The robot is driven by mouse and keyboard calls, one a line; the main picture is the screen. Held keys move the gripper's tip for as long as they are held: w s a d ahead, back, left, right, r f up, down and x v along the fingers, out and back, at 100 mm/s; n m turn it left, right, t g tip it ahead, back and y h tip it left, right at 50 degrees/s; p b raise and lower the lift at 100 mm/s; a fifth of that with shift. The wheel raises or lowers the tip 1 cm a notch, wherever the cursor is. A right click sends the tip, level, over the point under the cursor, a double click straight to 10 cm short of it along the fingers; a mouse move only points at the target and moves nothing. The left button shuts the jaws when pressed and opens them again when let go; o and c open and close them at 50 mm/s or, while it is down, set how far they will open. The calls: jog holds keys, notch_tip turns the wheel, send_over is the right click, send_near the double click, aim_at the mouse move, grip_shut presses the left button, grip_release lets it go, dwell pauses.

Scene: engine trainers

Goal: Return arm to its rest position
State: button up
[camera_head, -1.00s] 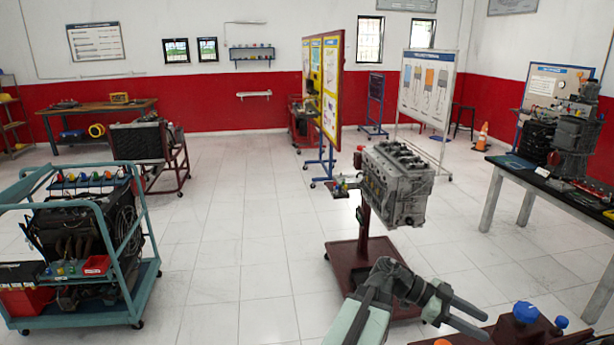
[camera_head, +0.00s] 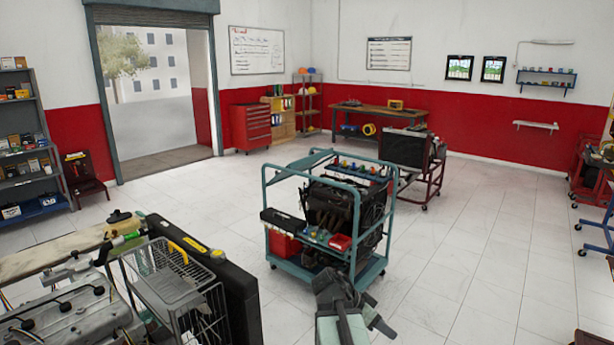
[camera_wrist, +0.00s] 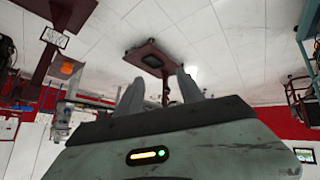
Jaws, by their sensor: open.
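My arm rises at the bottom centre of the head view, a little in front of the teal cart (camera_head: 268,195). Its links look folded and foreshortened there, and I cannot make out the fingertips. In the wrist view my gripper (camera_wrist: 160,88) shows two grey fingers standing apart with nothing between them. The wrist view is upside down, with the floor at the top. Past the fingers, apart from them, is a maroon stand base (camera_wrist: 148,58) on the tiles.
At the lower left, close by, are a metal engine (camera_head: 65,312), a wire basket (camera_head: 175,290) and a black panel (camera_head: 215,285). A maroon engine stand (camera_head: 424,185) and a wooden workbench (camera_head: 380,115) stand behind the cart. The floor at the right is mostly clear.

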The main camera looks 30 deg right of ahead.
jog(key=w+a+f+n+t+y, duration=0.1)
jog(key=a+n, duration=0.5)
jog(key=a, duration=0.6)
jog(key=w+a+f+n+t+y, duration=0.1)
jog(key=w+a+f+n+y, duration=0.2)
jog(key=a, duration=1)
jog(key=w+a+f+n+t+y, duration=0.1)
jog(key=w+a+n+y, duration=0.3)
jog(key=a+n, duration=0.5)
jog(key=w+a+f, duration=0.1)
jog(key=w+a, duration=0.1)
jog(key=a, duration=0.1)
jog(key=shift+a+f+n, duration=0.15)
jog(key=shift+f+n, duration=0.1)
jog(key=shift+n, duration=0.15)
jog(key=shift+w, duration=0.1)
